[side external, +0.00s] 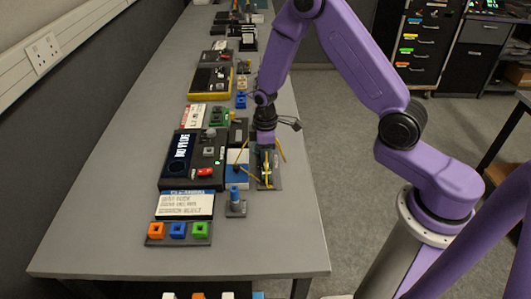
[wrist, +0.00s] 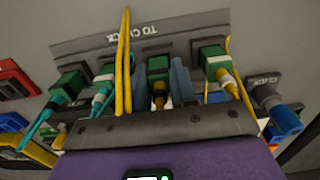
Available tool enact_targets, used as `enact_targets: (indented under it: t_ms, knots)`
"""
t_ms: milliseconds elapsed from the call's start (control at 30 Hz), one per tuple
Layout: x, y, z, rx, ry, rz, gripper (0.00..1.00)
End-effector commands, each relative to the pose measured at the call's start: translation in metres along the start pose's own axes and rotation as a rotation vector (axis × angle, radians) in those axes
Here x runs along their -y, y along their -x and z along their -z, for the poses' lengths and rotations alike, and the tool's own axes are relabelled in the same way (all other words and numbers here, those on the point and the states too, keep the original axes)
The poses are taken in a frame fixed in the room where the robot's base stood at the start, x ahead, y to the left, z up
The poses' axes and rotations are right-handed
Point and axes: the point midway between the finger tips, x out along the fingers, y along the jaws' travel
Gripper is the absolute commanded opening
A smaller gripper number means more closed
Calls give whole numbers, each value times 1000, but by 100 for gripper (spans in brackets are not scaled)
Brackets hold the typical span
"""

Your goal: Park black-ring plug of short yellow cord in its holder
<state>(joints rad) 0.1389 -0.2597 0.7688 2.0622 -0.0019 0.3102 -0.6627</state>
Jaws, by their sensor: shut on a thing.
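In the wrist view, my gripper (wrist: 157,82) is shut on a green plug (wrist: 158,66) with a dark ring and some yellow below it. The plug sits between the two blue-grey fingers, in front of the grey strip marked "TO CHECK" (wrist: 85,46). A dark socket block lies behind it; I cannot tell whether the plug is fully seated. A yellow cord (wrist: 123,60) loops up beside the left finger. In the side view my gripper (side external: 265,143) points down over the dark holder (side external: 277,184), and its fingertips are hidden.
Other green plugs (wrist: 69,84) stand close on both sides along the strip, with teal and yellow cords. A blue plug (wrist: 285,117) sits at a "CLICK" block on the right. The table's near right is clear.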

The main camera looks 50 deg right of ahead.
Motion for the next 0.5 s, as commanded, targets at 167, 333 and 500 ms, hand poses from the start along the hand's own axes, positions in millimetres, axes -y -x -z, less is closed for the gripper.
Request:
enact_targets:
  t_ms: [167, 333, 500]
  knots:
    - [0, -3, 0, 1, 0, 0, 0]
    - [0, -6, 0, 0, 0, 0, 0]
    - [0, -6, 0, 0, 0, 0, 0]
